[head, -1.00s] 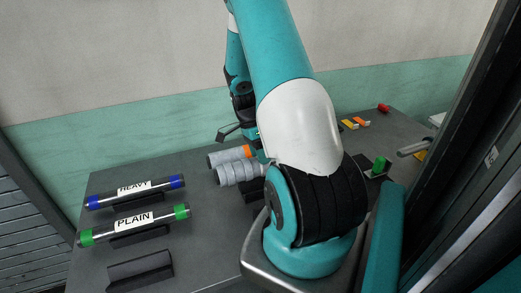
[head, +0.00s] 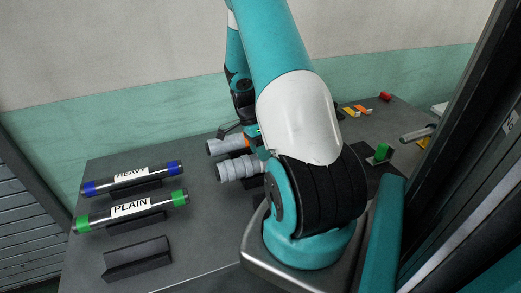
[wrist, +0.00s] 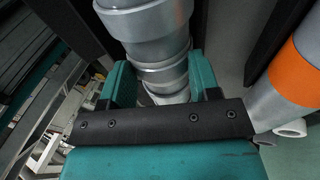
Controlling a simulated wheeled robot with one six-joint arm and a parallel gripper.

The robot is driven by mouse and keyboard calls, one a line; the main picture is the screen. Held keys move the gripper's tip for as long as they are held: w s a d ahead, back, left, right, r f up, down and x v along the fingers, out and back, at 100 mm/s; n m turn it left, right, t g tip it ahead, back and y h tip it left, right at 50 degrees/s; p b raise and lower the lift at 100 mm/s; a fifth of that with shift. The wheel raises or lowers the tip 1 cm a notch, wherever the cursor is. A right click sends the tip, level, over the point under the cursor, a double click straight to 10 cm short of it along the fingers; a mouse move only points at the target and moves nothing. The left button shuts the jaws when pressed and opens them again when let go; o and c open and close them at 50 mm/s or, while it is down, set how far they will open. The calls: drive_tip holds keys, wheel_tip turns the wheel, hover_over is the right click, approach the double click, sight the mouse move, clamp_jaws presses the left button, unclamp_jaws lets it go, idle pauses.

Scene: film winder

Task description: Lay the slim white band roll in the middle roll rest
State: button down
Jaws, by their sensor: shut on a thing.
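In the wrist view, my gripper (wrist: 158,82) has its two teal fingers on either side of a grey, stepped roll (wrist: 155,45), closed on it. The roll also shows in the head view (head: 238,170), partly hidden by my arm. I cannot make out a clear white band on it. A grey roll with an orange band (wrist: 290,72) lies close beside it; it also shows in the head view (head: 222,145). The labelled rolls HEAVY (head: 132,176), with blue ends, and PLAIN (head: 130,210), with green ends, lie in dark rests. A front rest (head: 137,260) is empty.
A green block (head: 382,151) stands on a dark plate at the right, near a grey rod (head: 417,133). Small yellow, orange and red pieces (head: 385,97) lie at the back right. My arm hides the table's middle. A dark frame stands at the far right.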

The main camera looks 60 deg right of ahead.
drive_tip(key=shift+f, duration=0.15)
drive_tip(key=shift+f+b, duration=0.45)
drive_tip(key=shift+f, duration=0.05)
drive_tip(key=shift+c, duration=1.3)
unclamp_jaws()
drive_tip(key=b+v, duration=0.1)
drive_tip(key=v, duration=1.6)
drive_tip(key=shift+r, duration=0.25)
drive_tip(key=shift+w, duration=0.1)
